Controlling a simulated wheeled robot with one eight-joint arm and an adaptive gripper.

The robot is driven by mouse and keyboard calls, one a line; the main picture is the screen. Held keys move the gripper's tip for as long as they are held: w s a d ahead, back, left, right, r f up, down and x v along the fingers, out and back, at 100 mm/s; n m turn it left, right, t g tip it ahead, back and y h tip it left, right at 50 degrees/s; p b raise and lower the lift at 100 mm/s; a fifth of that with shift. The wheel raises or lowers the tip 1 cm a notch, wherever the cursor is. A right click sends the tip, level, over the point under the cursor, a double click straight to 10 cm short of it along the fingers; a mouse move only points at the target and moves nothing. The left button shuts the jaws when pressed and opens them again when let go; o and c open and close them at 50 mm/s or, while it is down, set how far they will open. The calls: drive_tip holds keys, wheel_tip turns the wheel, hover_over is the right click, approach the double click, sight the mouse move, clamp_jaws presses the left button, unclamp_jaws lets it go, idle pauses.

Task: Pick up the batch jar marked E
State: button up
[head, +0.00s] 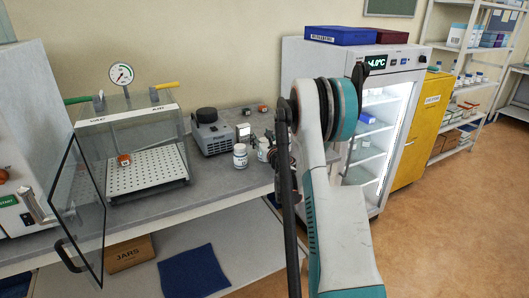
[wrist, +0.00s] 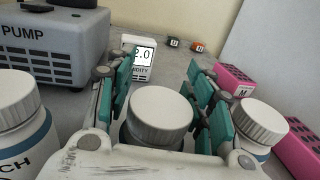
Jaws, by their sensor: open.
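White-capped batch jars stand on the grey bench. In the wrist view one jar (wrist: 161,112) sits between the teal finger pads of my gripper (wrist: 163,78), which is open around it. Its label is hidden by my gripper's body. A second jar (wrist: 18,112) stands to the left, with only part of its label, "CH", showing. A third jar (wrist: 258,122) stands outside the right finger. No letter E is readable on any jar. In the head view one jar (head: 240,158) and part of another (head: 263,147) show left of my arm, which mostly hides my gripper.
A grey pump (head: 212,134) and a humidity display (wrist: 142,62) stand behind the jars. Pink boxes (wrist: 236,80) lie to the right, close to the right finger. Small black and orange blocks (wrist: 197,46) sit farther back. A clear chamber (head: 140,150) with an open glass door (head: 85,205) is at left.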

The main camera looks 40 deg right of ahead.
drive_tip(key=shift+r, duration=0.1)
drive_tip(key=c, duration=1.1)
drive_tip(key=shift+c, duration=0.2)
